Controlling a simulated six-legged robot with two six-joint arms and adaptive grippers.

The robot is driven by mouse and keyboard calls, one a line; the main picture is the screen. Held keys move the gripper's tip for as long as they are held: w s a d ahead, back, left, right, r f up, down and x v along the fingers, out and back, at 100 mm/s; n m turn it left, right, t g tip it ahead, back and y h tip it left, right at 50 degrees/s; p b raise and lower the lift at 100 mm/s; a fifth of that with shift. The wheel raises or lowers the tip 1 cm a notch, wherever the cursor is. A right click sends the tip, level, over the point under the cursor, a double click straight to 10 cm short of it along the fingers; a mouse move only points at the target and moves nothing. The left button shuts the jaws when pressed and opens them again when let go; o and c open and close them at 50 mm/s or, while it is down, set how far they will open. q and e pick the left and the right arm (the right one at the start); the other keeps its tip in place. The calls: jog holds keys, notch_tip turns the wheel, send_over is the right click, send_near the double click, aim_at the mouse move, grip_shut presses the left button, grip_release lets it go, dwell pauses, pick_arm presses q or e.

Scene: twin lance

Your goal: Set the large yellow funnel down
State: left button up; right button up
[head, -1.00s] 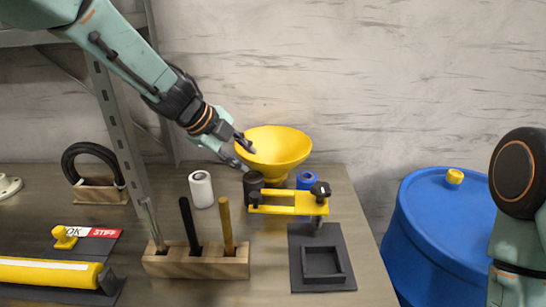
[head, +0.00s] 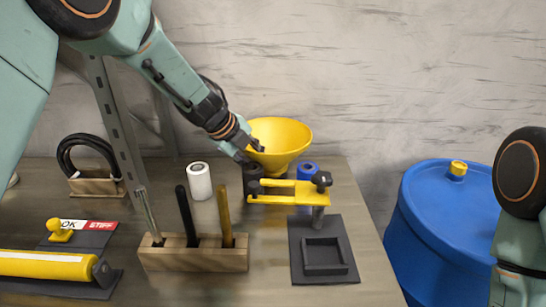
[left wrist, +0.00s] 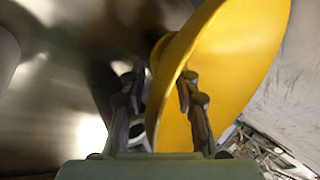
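The large yellow funnel (head: 285,140) stands upright, wide mouth up, at the back right of the bench. Its lower end is hidden behind the yellow bracket, so I cannot see what it rests on. My left gripper (head: 252,154) is at the funnel's left rim, one finger over the mouth side and one outside. In the left wrist view, the funnel (left wrist: 225,65) fills the upper right, and its edge passes between the open fingers (left wrist: 163,105). A gap shows beside the left finger. My right gripper is not in view.
A white roll (head: 200,182) and a wooden tool block (head: 195,256) stand left. A dark square tray (head: 324,256) lies in front; a blue barrel (head: 440,230) stands right.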

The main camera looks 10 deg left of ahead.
pick_arm(q)
jog(key=shift+a+r, duration=0.1)
jog(key=shift+s+r, duration=0.1)
jog(key=shift+s, duration=0.05)
jog(key=shift+c, duration=1.2)
grip_shut()
